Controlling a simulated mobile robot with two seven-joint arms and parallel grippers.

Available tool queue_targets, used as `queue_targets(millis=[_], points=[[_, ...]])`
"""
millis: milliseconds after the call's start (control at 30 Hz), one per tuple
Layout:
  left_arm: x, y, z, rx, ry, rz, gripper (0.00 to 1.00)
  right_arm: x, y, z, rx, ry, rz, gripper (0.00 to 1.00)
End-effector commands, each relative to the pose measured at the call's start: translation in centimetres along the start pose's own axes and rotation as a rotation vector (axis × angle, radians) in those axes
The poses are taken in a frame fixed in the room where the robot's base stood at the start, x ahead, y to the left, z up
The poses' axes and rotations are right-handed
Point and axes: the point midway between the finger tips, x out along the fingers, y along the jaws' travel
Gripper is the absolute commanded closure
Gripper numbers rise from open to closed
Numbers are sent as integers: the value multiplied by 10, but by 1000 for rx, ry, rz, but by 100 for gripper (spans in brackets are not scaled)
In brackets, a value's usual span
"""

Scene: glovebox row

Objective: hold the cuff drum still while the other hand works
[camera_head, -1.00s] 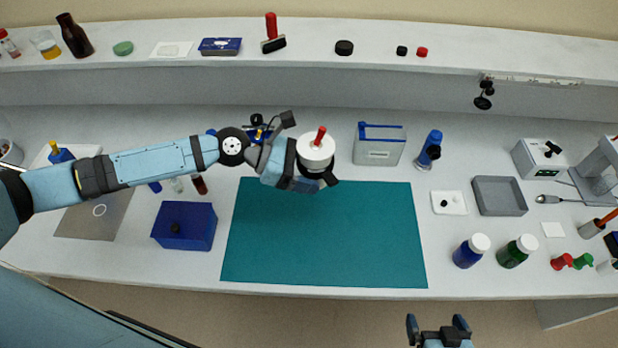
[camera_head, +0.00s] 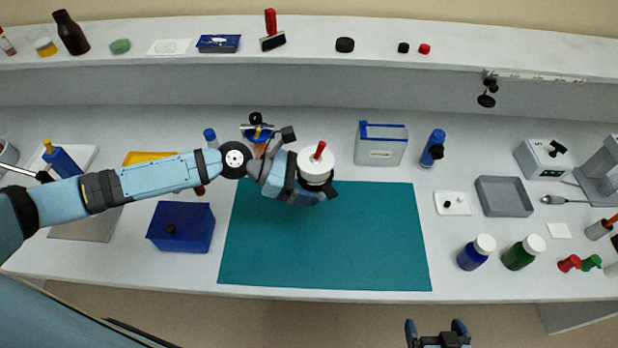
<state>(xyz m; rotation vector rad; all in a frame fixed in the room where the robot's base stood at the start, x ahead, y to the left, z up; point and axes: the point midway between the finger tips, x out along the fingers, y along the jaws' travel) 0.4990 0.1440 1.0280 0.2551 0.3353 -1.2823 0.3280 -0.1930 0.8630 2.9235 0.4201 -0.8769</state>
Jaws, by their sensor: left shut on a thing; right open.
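The cuff drum appears to be the white round piece (camera_head: 315,164) with a red peg standing up from its top. It is at the back edge of the teal mat (camera_head: 330,245), near the mat's middle. My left gripper (camera_head: 318,186) reaches in from the left and is shut on the drum; its fingers are partly hidden under and beside it. My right gripper (camera_head: 437,331) is at the bottom edge of the picture, open and empty, in front of the bench and far from the drum.
A blue box (camera_head: 181,228) stands left of the mat. A grey tray (camera_head: 504,197), blue jar (camera_head: 476,252) and green jar (camera_head: 524,252) are to the right. The mat's front is clear.

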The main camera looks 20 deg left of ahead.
Motion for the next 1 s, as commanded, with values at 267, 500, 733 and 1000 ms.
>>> queue_targets(millis=[267, 500, 733, 1000], points=[[6, 0, -14, -1, -1, 0, 52, 5, 0, 8, -1, -1, -1, 0], [11, 0, -26, -2, -1, 0, 52, 9, 0, 14, -1, -3, -1, 0], [15, 0, -36, 0, -1, 0, 53, 12, 1, 20, -1, -4, -1, 0], [20, 0, -49, -1, 0, 0, 53, 17, 1, 26, -1, -4, 0, 0]])
